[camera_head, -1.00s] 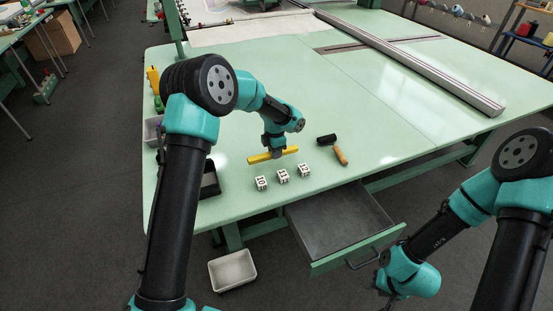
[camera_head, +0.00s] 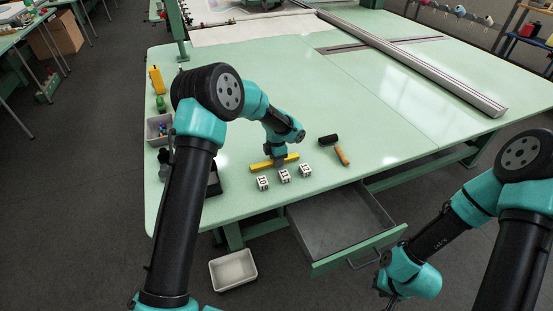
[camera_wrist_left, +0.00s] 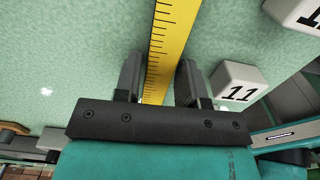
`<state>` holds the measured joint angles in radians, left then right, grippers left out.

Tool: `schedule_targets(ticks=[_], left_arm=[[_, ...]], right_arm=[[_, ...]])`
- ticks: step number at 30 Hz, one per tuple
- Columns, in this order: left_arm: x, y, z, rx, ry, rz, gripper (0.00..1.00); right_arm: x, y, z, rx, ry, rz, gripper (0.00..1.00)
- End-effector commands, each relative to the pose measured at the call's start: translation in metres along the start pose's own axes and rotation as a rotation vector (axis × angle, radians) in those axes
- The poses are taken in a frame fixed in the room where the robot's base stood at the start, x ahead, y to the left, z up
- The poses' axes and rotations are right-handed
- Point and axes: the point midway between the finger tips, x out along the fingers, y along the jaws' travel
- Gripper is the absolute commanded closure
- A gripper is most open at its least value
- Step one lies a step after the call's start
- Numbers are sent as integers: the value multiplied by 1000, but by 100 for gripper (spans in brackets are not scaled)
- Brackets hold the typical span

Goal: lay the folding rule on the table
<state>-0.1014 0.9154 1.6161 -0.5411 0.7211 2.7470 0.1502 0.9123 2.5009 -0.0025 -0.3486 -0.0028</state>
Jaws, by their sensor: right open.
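The folding rule (camera_head: 273,162) is a straight yellow bar at the near side of the green table (camera_head: 300,100). It also shows in the left wrist view (camera_wrist_left: 168,45), with black marks along its edge. My right gripper (camera_head: 388,297) is low at the right, off the table, open.
White numbered cubes (camera_head: 285,175) stand just in front of the rule. A hammer with a dark head (camera_head: 328,140) lies to its right. An open drawer (camera_head: 340,222) juts out below the near edge. A bin (camera_head: 158,130) stands at the left edge. The table behind the rule is clear.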

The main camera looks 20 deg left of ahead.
Motion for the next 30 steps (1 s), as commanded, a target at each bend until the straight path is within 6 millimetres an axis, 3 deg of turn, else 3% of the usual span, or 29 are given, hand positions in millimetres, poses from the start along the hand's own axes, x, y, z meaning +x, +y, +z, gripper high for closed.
schedule_targets(ticks=[5, 17, 23, 30], left_arm=[[0, 0, 0, 0, 0, 0, 48], [-10, 0, 0, 0, 0, 2, 48], [-38, 1, 0, 0, -2, 3, 48], [-83, 1, 0, 0, -3, 3, 48]], right_arm=[[0, 0, 0, 0, 0, 0, 57], [0, 0, 0, 0, 0, 0, 57], [0, 0, 0, 0, 0, 0, 57], [0, 0, 0, 0, 0, 0, 57]])
